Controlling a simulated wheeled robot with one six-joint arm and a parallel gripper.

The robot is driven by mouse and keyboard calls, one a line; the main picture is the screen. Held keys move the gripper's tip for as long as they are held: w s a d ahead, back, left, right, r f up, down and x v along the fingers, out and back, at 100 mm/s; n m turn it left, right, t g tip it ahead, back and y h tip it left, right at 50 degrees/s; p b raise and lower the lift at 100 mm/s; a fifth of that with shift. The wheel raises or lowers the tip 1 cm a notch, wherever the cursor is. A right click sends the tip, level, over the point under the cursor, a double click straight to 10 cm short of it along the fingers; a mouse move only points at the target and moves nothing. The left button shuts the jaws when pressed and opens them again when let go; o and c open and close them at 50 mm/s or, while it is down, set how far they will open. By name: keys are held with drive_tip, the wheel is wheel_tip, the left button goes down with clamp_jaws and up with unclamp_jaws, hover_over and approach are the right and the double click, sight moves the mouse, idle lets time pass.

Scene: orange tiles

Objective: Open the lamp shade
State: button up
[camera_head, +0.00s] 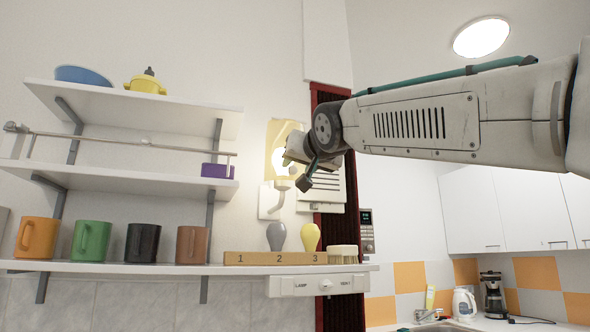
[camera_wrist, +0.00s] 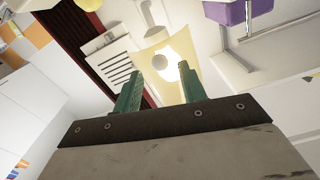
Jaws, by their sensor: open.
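The lamp shade (camera_head: 276,135) is a pale yellow panel on the wall, partly hidden behind my gripper. A lit bulb (camera_head: 282,160) glows beside it, above a white wall fitting (camera_head: 271,200). In the wrist view the yellow shade (camera_wrist: 152,62) lies ahead, with the bright bulb (camera_wrist: 174,54) and a round knob-like spot (camera_wrist: 160,62) on it. My gripper (camera_head: 302,184) is in front of the lamp. In the wrist view its two green fingers (camera_wrist: 160,80) are spread apart with nothing between them. Whether a finger touches the shade, I cannot tell.
A lower shelf (camera_head: 150,267) holds several mugs and a numbered wooden block (camera_head: 270,258) with a grey bulb (camera_head: 276,236) and a yellow bulb (camera_head: 310,237). A switch panel (camera_head: 318,284) hangs below. A purple box (camera_head: 217,171) sits on the middle shelf.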

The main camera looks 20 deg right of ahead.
sight(293, 170)
drive_tip(key=shift+w, duration=1.85)
clamp_jaws()
drive_tip(key=shift+s, duration=0.1)
